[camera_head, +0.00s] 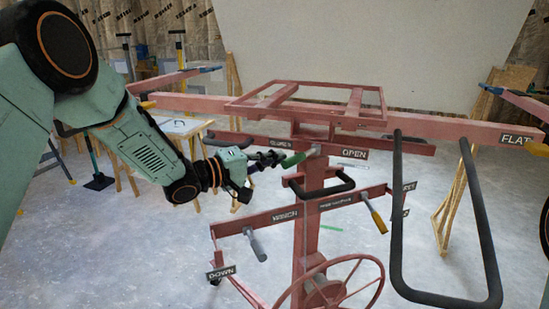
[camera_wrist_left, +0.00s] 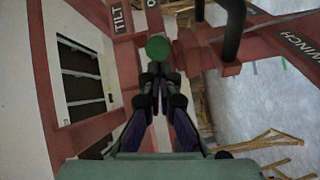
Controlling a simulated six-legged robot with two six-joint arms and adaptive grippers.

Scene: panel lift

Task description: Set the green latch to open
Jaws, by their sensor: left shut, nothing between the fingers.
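The green latch (camera_head: 293,160) is a short green handle on the red lift frame, just left of the OPEN label (camera_head: 354,155). It lies slanted, away from that label. In the left wrist view the latch (camera_wrist_left: 157,47) shows end-on as a green disc just beyond the fingertips. My left gripper (camera_head: 277,158) reaches in from the left, with its tips beside the latch's left end. In the wrist view its fingers (camera_wrist_left: 160,72) are together and empty. I cannot tell whether they touch the latch. My right gripper is not in view.
A black loop handle (camera_head: 320,190) is just below the latch. The red post, a handwheel (camera_head: 335,285), a grey-handled lever (camera_head: 256,245) and a yellow-handled lever (camera_head: 376,216) are lower. A large black bar (camera_head: 397,220) hangs at the right.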

